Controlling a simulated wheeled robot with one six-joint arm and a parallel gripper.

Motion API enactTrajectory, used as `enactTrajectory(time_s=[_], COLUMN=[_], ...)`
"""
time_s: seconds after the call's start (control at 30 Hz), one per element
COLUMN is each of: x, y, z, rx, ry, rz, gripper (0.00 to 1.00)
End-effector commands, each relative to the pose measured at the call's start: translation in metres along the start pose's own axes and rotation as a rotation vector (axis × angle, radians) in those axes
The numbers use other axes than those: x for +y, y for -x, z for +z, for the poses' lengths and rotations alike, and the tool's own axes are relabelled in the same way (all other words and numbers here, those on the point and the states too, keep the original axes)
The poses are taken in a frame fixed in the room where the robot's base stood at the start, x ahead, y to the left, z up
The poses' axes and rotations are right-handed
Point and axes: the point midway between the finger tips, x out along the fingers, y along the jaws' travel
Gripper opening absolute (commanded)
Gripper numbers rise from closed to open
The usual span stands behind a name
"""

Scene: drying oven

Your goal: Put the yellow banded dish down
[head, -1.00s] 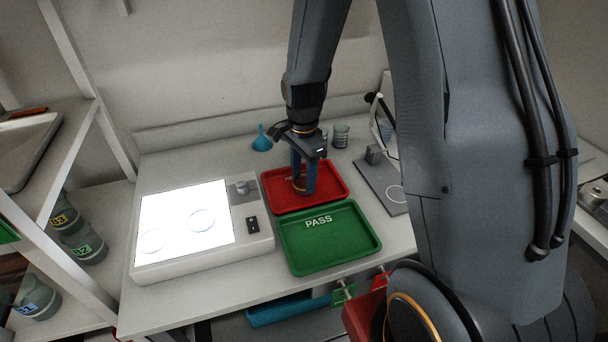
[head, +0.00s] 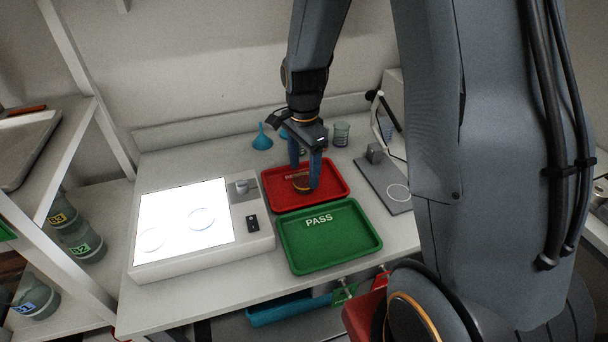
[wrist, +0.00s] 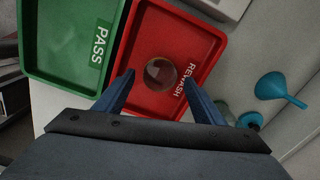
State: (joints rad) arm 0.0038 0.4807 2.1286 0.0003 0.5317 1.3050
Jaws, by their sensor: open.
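The yellow banded dish (head: 303,183) rests in the red tray, and its band looks orange-brown in the head view. In the wrist view the dish (wrist: 160,73) is a round clear shape on the red tray (wrist: 150,103), beside the word REWASH. My gripper (head: 305,186) is open above the red tray (head: 334,179), with one finger on each side of the dish. In the wrist view the fingertips of my gripper (wrist: 160,78) are spread, with a gap to the dish. The green PASS tray (head: 330,255) is empty and lies in front of the red one.
A blue funnel (head: 262,140) and a glass beaker (head: 341,134) stand behind. A grey stand (head: 384,186) is on the right. Shelves with labelled jars (head: 84,246) are at left.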

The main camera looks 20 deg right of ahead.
Motion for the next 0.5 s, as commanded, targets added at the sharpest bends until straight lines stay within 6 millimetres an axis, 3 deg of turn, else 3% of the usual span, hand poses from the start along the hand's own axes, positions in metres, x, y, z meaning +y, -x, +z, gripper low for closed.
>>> enactTrajectory(time_s=[0.3, 0.5], x=[-0.002, -0.001], y=[0.057, 0.085], z=[-0.001, 0.000], rx=[0.001, 0.001], ry=[0.000, 0.000], rz=[-0.005, -0.003], gripper=[0.63, 0.63])
